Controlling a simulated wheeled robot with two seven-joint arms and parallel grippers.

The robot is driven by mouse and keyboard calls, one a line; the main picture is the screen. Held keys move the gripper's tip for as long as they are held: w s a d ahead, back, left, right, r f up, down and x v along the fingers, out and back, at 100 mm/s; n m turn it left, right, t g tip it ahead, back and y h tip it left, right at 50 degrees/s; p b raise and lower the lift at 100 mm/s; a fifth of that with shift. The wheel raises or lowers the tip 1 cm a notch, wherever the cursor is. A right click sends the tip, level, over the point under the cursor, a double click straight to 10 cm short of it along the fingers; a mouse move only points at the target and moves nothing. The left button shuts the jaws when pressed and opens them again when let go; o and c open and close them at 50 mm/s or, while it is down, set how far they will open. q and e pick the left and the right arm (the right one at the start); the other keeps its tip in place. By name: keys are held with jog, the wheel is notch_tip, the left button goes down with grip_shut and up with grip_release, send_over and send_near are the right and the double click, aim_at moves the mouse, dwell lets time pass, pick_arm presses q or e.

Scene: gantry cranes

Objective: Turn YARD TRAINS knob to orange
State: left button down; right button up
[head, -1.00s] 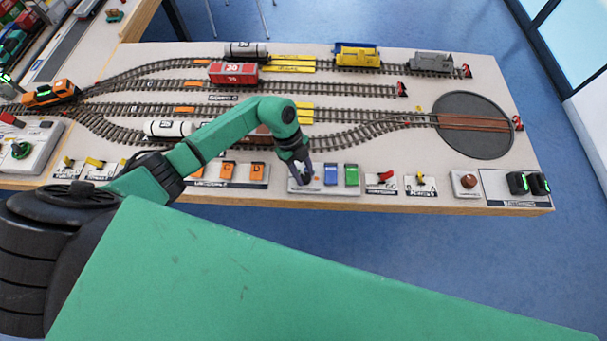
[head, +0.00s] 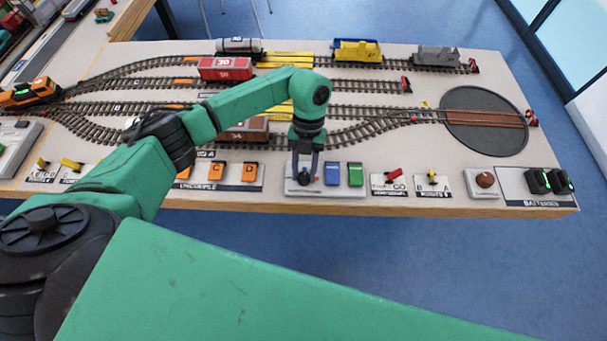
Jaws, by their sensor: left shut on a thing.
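My left gripper (head: 304,172) reaches down to the left end of a pale panel (head: 325,192) at the table's front edge. Its fingers are shut on a small dark knob (head: 304,180). A blue block (head: 332,173) and a green block (head: 355,174) sit on the same panel just right of the gripper. The panel's lettering is too small to read, and the fingers hide most of the knob, so I cannot tell where it points. No orange part shows on this panel. My right gripper is not in view.
Orange switches (head: 216,171) stand left of the panel. A red lever (head: 394,174), a yellow lever (head: 432,175) and a brown button (head: 485,180) stand to its right. Tracks with wagons, such as a red wagon (head: 225,68), and a round turntable (head: 484,122) lie behind.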

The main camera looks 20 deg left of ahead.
pick_arm(q)
jog(key=m+y+b, duration=0.1)
jog(key=m+b, duration=0.1)
jog(key=m, duration=0.1)
jog(key=m+y+b, duration=0.1)
jog(key=m+b, duration=0.1)
jog(key=m, duration=0.1)
jog(key=shift+d+f+t+y+b, duration=0.2)
jog(key=shift+t+y+b, duration=0.1)
jog(key=shift+b, duration=0.1)
jog(key=m+y+b, duration=0.1)
jog(key=m+b, duration=0.1)
jog(key=m, duration=0.1)
jog(key=shift+s+m+t, duration=0.1)
jog(key=shift+m+t, duration=0.2)
jog(key=shift+m, duration=0.1)
jog(key=shift+d+r+m+t+y+b, duration=0.15)
jog(key=shift+m+t+y+b, duration=0.25)
jog(key=shift+m+b, duration=0.7)
jog(key=shift+m, duration=0.3)
jog(key=shift+c, duration=2.3)
grip_release()
jog(key=shift+r, duration=0.15)
